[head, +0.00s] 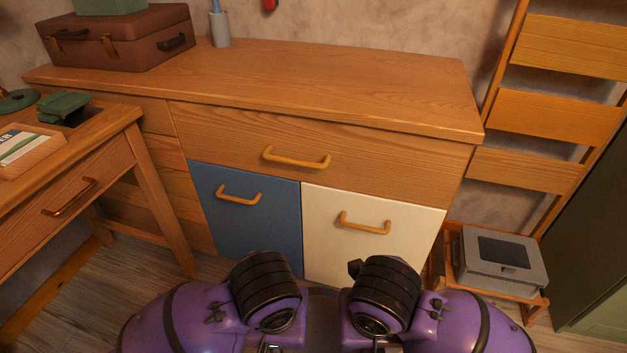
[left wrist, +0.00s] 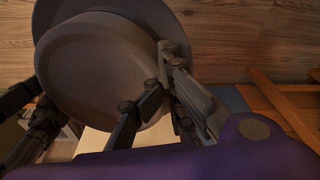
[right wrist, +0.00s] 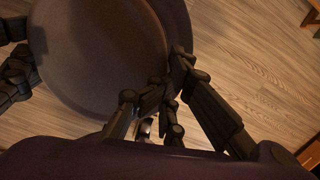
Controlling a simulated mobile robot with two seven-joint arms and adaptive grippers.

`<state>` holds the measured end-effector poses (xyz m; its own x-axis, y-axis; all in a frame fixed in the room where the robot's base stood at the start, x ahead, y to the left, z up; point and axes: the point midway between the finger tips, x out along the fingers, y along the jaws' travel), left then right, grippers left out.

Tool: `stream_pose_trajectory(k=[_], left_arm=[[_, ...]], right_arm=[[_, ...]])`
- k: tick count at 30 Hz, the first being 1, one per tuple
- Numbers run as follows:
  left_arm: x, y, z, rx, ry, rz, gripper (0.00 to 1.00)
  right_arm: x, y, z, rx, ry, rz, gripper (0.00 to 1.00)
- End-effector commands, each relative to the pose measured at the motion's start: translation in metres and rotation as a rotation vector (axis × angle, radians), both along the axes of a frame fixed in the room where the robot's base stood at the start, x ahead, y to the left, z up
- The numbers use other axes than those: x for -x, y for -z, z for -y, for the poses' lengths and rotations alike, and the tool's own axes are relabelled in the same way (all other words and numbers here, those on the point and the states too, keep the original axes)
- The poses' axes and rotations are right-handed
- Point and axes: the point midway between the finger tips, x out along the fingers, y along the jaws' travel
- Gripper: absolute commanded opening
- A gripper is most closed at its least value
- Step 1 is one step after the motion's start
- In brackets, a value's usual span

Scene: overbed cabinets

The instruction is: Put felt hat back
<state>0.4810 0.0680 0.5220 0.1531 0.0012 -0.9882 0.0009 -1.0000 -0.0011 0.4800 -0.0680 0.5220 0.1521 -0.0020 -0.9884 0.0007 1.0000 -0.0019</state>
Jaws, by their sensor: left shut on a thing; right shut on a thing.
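A grey felt hat with a round crown and wide brim (left wrist: 105,65) fills much of the left wrist view. It also fills much of the right wrist view (right wrist: 100,55). My left gripper (left wrist: 161,72) is shut on the hat's brim at one side. My right gripper (right wrist: 172,82) is shut on the hat at the other side. In the head view both arms reach in at the bottom, and the grippers are hidden below them; I cannot make out the hat there.
A wooden cabinet (head: 300,75) has a closed drawer, a closed blue door (head: 240,215) and a closed cream door (head: 365,240). A brown suitcase (head: 120,42) and grey cup (head: 220,30) stand on top. A desk (head: 110,125) is left; a grey box (head: 500,258) is right.

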Motion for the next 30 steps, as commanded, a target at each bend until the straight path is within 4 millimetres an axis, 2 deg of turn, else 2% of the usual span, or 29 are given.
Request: stream_pose_trajectory(k=[1,17,30], left_arm=[[0.001,-0.001,0.005,0.012,0.009,-0.001,0.0],[0.0,-0.006,0.004,0.012,0.009,0.001,0.0],[-0.014,-0.065,0.004,0.009,0.009,0.005,0.0]], right_arm=[[0.0,-0.001,-0.004,-0.012,-0.004,0.004,0.0],[-0.002,-0.007,-0.004,-0.013,-0.004,0.006,0.0],[-0.016,-0.066,-0.004,-0.011,-0.004,0.011,0.0]])
